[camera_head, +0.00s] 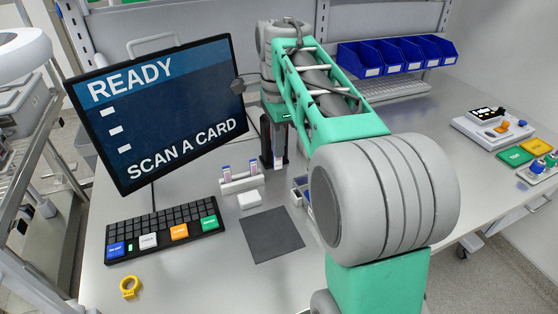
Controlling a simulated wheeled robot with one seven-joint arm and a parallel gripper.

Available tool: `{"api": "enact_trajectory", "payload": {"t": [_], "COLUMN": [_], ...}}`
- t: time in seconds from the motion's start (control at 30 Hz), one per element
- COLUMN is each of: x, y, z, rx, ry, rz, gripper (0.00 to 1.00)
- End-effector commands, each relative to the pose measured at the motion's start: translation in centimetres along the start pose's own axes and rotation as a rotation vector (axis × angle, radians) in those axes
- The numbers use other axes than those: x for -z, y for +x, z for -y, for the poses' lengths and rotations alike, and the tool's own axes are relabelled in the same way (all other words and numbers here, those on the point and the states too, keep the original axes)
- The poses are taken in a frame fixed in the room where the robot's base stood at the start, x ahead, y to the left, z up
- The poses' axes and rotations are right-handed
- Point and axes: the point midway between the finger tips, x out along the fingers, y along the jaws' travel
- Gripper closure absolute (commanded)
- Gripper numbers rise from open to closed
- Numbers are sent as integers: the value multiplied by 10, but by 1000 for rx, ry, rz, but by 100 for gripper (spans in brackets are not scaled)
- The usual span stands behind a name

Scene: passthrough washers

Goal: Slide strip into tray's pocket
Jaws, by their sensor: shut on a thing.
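My gripper (273,160) is dark and points down in the middle of the view, just right of a white rack. It is shut on a small strip, of which little can be made out between the dark fingers. The white rack (241,185) stands on the bench with two small white strips (226,173) upright in it, their tops coloured. A greyish tray (300,188) shows in part to the right of my gripper. My arm hides most of it, and its pocket cannot be made out.
A white block (249,201) and a dark square mat (272,235) lie in front of the rack. A keyboard (163,232), a yellow ring (130,287) and a screen (160,110) are at left. Blue bins (390,57) stand behind. A grey device (492,128) is at right.

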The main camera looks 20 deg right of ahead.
Motion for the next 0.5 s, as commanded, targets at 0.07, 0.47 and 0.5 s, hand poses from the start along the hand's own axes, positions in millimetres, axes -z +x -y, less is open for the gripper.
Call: {"api": "enact_trajectory", "payload": {"t": [0.07,0.47,0.5], "x": [16,56,56], "y": [-20,32,39], "z": [-6,-24,-23], "rx": [-4,-5,-4], "ry": [37,-170,-243], "rz": [0,1,1], "gripper": [100,100,100]}}
